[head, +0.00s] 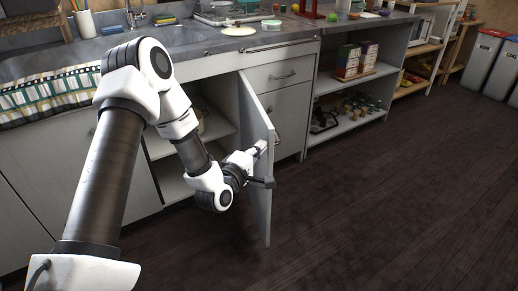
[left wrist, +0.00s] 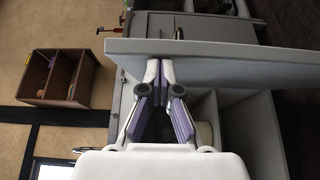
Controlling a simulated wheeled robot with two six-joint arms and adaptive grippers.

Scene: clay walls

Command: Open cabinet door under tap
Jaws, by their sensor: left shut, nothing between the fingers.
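The grey cabinet door (head: 259,190) under the counter with the sink stands swung well out from its frame. It also shows in the left wrist view (left wrist: 240,66) as a panel across the fingertips. My left gripper (head: 258,148) is shut and empty, on the inner side of the door. In the left wrist view its fingertips (left wrist: 160,66) are together at the door's inner face, seeming to touch it. The open cabinet (head: 212,122) shows a shelf inside, partly hidden by my arm. My right gripper is not in view.
The sink (head: 175,37) is set in the grey counter above. Drawers (head: 283,75) stand right of the open cabinet, then open shelves (head: 350,92) with boxes and bottles. A patterned towel (head: 50,95) hangs at the left. The dark wooden floor (head: 390,215) is clear at right.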

